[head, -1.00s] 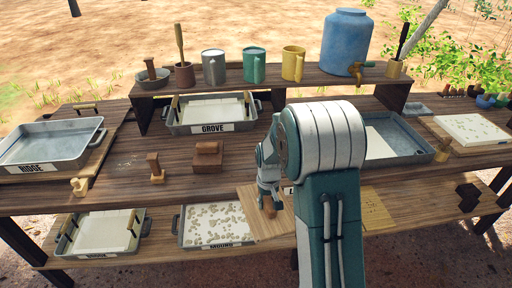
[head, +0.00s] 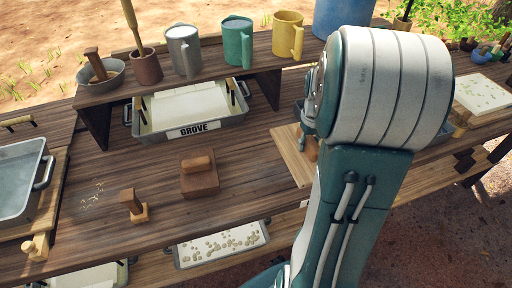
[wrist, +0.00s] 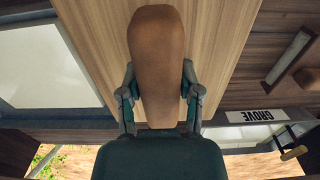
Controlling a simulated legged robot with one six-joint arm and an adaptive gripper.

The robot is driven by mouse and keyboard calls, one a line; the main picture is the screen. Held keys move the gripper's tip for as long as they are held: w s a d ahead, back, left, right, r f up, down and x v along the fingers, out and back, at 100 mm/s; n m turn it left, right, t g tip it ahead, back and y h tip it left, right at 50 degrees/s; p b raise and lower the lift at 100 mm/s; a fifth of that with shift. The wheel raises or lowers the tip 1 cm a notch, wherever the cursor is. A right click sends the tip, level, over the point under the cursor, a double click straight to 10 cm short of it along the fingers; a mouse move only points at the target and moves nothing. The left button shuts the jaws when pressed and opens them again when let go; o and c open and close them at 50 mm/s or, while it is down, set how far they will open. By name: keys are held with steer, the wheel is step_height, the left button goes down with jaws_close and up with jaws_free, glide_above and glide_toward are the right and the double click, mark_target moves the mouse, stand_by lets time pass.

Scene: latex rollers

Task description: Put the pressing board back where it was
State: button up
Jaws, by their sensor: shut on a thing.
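The pressing board is a pale wooden board (head: 290,152) with a brown rounded handle (wrist: 157,60). In the head view it shows partly to the left of my arm, right of the brown block; my arm hides the rest. In the wrist view its flat face (wrist: 215,35) spans the middle behind the handle. My gripper (wrist: 158,85) is shut on the handle, a finger on each side. In the head view my gripper (head: 309,145) is mostly hidden by my arm. I cannot tell whether the board touches the tabletop.
The GROVE tray (head: 196,129) sits under the raised shelf carrying mugs (head: 237,42). A brown handled block (head: 199,176) and small stamp (head: 133,207) stand on the tabletop. A grey tray (head: 20,185) is at left. A white-bottomed tray (wrist: 45,65) lies beside the board.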

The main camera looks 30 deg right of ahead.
mark_target(283, 136)
steer(key=shift+w+a+r, duration=0.1)
steer(key=shift+w+a, duration=0.05)
steer(key=w+a+f, duration=0.1)
steer(key=w, duration=0.1)
steer(key=w+a+f, duration=0.1)
steer(key=w, duration=0.2)
steer(key=w+a+f, duration=0.1)
steer(key=w, duration=0.1)
steer(key=shift+w+f, duration=0.15)
steer(key=shift+f, duration=0.2)
steer(key=w+f, duration=0.1)
steer(key=f, duration=0.1)
steer(key=w+a+f, duration=0.1)
steer(key=w, duration=0.1)
steer(key=w+a+f, duration=0.1)
steer(key=w+f, duration=0.1)
steer(key=shift+f, duration=0.3)
steer(key=shift+w+f, duration=0.2)
steer(key=shift+f, duration=1.65)
steer(key=o, duration=1)
steer(key=shift+a+f, duration=0.1)
